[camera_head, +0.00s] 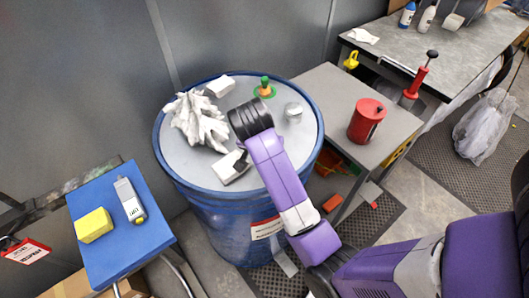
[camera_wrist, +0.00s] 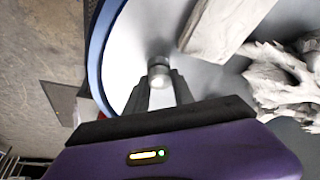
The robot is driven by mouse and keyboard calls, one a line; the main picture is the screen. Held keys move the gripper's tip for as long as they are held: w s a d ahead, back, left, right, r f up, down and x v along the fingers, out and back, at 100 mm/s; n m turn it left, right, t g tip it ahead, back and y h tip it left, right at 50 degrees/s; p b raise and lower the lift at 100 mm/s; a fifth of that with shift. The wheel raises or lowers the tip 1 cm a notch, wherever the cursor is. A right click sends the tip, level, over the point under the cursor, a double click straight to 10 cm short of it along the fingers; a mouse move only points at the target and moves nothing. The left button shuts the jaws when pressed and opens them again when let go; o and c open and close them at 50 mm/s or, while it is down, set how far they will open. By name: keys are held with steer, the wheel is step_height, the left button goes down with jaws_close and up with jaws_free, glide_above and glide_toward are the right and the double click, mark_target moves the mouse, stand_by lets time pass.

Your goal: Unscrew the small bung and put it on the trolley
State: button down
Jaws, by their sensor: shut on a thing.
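The blue drum (camera_head: 200,178) stands upright in the middle of the head view, with a pale grey lid. My gripper (camera_wrist: 160,88) is over the lid near the drum's front edge, shut on a small silver cylindrical bung (camera_wrist: 159,69). I cannot tell whether the bung is still seated or clear of the lid. In the head view my wrist hides the bung. Another silver cap (camera_head: 293,110) stands on the lid at right. The trolley may be the grey-topped unit (camera_head: 322,84) at right or the blue-topped stand (camera_head: 110,250) at left.
A crumpled white rag (camera_head: 197,122), a white block (camera_head: 220,86) and a green-and-orange fitting (camera_head: 264,88) are on the lid. A pale flat block (camera_head: 232,168) lies beside my gripper. The grey top holds a red can (camera_head: 367,120); the blue top holds a yellow sponge (camera_head: 94,225) and a meter (camera_head: 130,200).

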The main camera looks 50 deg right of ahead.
steer(key=shift+n+t, duration=0.4)
steer(key=shift+n, duration=0.5)
steer(key=n+t+y, duration=0.1)
steer(key=n, duration=0.3)
steer(key=shift+s+d+n, duration=0.1)
steer(key=shift+n, duration=0.2)
steer(key=shift+d+n+t+y, duration=0.1)
steer(key=shift+n+t+y, duration=0.2)
steer(key=shift+n+y, duration=0.35)
steer(key=n, duration=0.3)
steer(key=shift+t+y, duration=0.3)
steer(key=shift+y, duration=0.05)
steer(key=shift+n, duration=0.25)
